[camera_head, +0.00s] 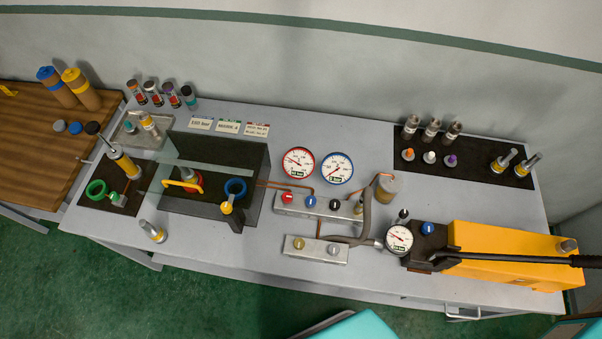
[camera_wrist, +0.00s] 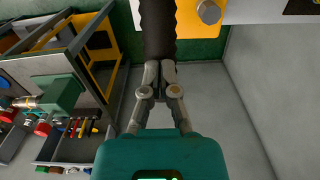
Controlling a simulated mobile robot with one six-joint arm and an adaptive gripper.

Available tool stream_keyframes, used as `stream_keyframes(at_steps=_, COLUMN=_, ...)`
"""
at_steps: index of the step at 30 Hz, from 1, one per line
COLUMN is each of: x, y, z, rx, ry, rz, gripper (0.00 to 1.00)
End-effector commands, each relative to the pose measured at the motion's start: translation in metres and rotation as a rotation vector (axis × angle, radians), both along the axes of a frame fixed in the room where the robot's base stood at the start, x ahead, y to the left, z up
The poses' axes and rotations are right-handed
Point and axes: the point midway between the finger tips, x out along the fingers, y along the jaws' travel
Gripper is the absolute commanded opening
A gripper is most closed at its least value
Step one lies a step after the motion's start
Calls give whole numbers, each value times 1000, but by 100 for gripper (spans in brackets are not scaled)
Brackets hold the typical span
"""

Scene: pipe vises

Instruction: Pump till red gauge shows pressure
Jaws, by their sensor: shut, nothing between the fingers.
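The red-rimmed gauge (camera_head: 299,163) stands upright at the middle of the bench, with its needle pointing to the left; the exact reading is too small to tell. The yellow hand pump (camera_head: 505,250) lies at the right end, with a black lever (camera_head: 520,260) along it and its grip past the right edge of the head view. In the wrist view the black ribbed lever grip (camera_wrist: 158,28) runs down to my gripper (camera_wrist: 160,68). My gripper is shut with its fingertips at the grip's end in the picture; I cannot tell whether they touch. The pump's yellow body (camera_wrist: 188,22) shows beside the grip.
A blue-rimmed gauge (camera_head: 337,169) stands beside the red one, behind a valve block (camera_head: 325,207). A small gauge (camera_head: 399,239) sits at the pump's front.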

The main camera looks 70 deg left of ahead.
Motion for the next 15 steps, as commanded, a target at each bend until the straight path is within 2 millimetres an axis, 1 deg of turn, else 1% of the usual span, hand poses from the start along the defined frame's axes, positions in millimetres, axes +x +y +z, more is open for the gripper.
stream_keyframes(at_steps=1, x=1, y=0, z=-7, rx=1, ry=1, rz=0, gripper=0)
stream_keyframes(at_steps=15, x=7, y=-5, z=-36, rx=1, ry=1, rz=0, gripper=0)
